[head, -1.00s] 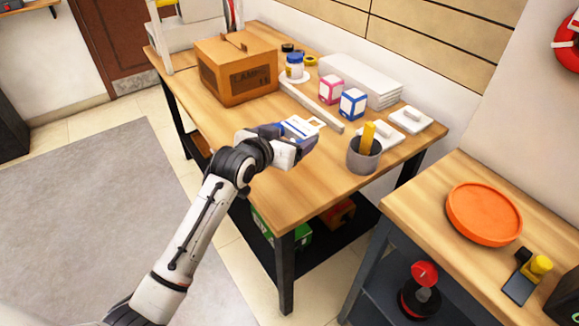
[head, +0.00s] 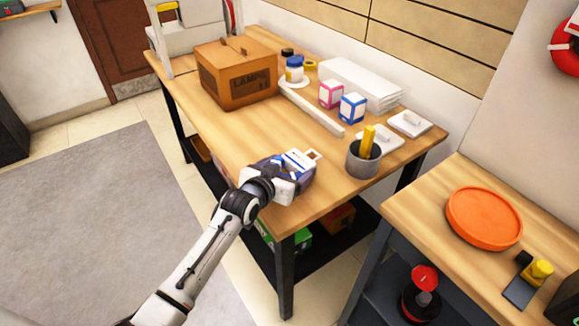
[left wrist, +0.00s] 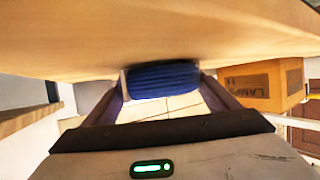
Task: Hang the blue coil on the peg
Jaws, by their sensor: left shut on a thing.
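My left gripper (head: 293,165) is over the near part of the wooden workbench in the head view. It is shut on the blue coil, which shows as a ribbed dark blue bundle (left wrist: 162,80) between the fingers in the left wrist view. In the head view, a white piece with a loop-like end (head: 304,158) sticks out past the fingers, and most of the coil is hidden by the gripper. I cannot make out a peg in either view. My right gripper is not in view.
The workbench (head: 240,135) holds a brown box (head: 236,85), a pink-and-white carton (head: 331,93), a blue-and-white carton (head: 352,107) and a grey cup (head: 363,160) right of the gripper. A second table (head: 430,200) carries an orange dish (head: 484,218). Grey floor mat lies left.

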